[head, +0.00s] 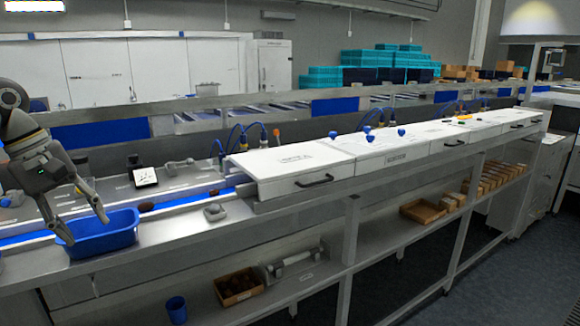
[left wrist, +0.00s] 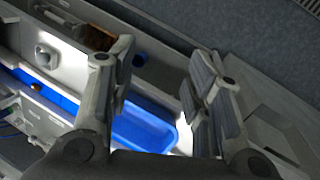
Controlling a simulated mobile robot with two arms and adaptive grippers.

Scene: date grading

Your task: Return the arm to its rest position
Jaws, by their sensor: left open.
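My left gripper (head: 85,229) is in the head view at the left, above the blue bin (head: 104,236) on the steel bench. Its fingers are spread and nothing shows between them. In the left wrist view the open fingers (left wrist: 155,85) frame the blue bin (left wrist: 146,131), which lies below and beyond them. The part of the bin's inside that shows looks empty. My right gripper is in neither view.
A blue belt (head: 180,203) runs along the bench with a brown date (head: 147,207) beside the bin. A grey device (head: 215,212) sits to the right. White lidded units (head: 290,172) line the bench further right. A wooden box (head: 238,287) and blue cup (head: 176,309) stand on the lower shelf.

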